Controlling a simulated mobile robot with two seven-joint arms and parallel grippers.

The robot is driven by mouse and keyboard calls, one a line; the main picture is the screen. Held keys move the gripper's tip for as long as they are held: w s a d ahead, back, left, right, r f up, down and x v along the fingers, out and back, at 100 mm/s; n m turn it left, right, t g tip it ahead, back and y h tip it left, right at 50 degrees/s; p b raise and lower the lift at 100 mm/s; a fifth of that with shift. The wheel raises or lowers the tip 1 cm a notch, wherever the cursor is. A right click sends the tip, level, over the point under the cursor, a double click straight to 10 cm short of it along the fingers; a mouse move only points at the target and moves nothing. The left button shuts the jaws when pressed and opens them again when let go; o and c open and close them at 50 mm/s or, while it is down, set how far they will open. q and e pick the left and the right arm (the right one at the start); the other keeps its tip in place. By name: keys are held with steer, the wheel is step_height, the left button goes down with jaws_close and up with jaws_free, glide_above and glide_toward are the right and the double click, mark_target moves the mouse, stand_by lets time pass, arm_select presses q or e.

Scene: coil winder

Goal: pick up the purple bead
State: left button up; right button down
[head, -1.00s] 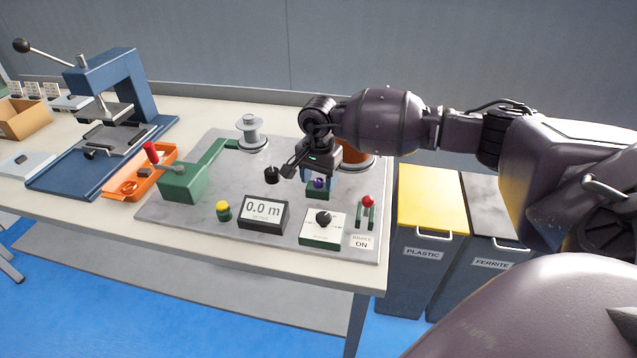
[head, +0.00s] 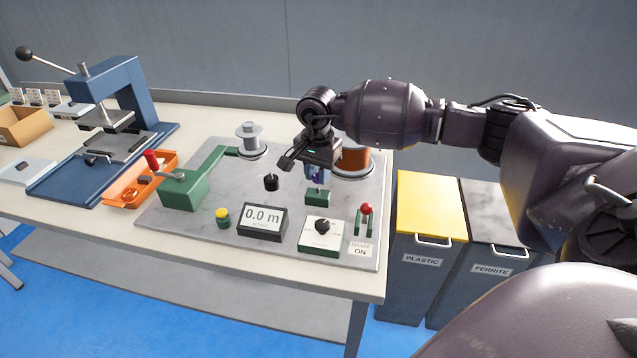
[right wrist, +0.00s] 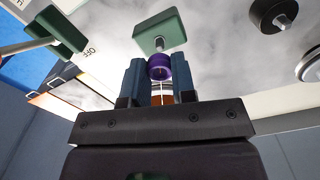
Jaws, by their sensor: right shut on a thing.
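The purple bead (right wrist: 159,67) shows in the right wrist view between the two blue fingers of my right gripper (right wrist: 158,78), which is shut on it. In the head view the bead (head: 316,176) is mostly covered by the gripper (head: 314,172). The bead is just above a small green block with a metal pin (head: 317,197); the same green block (right wrist: 158,30) shows in the right wrist view. I cannot tell whether the bead is fully clear of the pin. My left gripper is not in view.
A black knob (head: 271,183), a meter (head: 263,221), a dial box (head: 322,236) and a red-topped lever (head: 367,209) stand on the grey plate. A copper spool (head: 354,161) is behind the gripper. A green winder arm (head: 190,185) lies left. Yellow and grey bins stand right.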

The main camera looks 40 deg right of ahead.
step_height(320, 180, up, 16)
steer(key=p, duration=0.1)
steer(key=shift+r, duration=0.1)
stand_by(0.4)
